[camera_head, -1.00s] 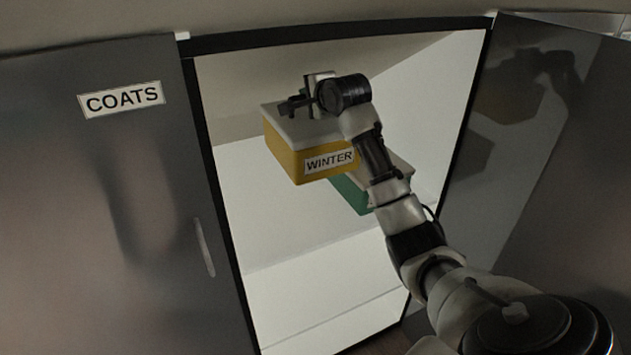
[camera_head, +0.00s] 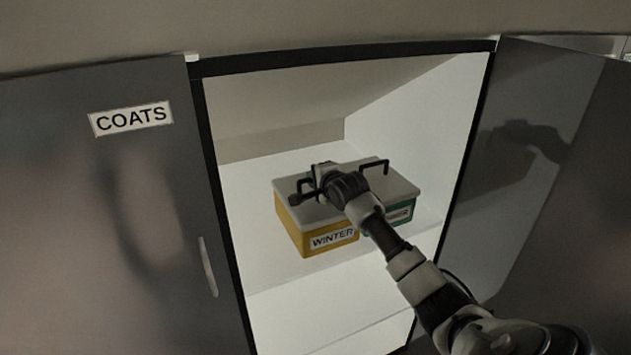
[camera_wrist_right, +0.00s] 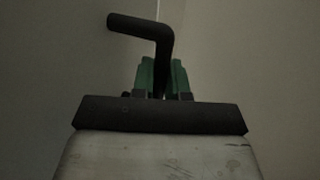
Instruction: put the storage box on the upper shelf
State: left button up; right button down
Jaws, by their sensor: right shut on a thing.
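The storage box is a yellow box (camera_head: 290,222) with a pale lid and a WINTER label, inside the open wardrobe in the head view. My right gripper (camera_head: 308,187) is over its lid, shut on the dark handle, which also shows in the right wrist view (camera_wrist_right: 150,27). The box sits at or just above the white shelf (camera_head: 270,268); I cannot tell whether its underside touches. My forearm hides part of the box's right side. My left gripper is not in view.
A green box (camera_head: 403,212) with a pale lid and dark handle stands close on the right, partly behind my arm. Bare shelf shows left of the yellow box.

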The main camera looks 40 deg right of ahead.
jog(key=shift+f, duration=0.25)
jog(key=c, duration=1.1)
grip_release()
jog(key=shift+s, duration=0.1)
jog(key=v, duration=1.2)
jog(key=shift+a, duration=0.1)
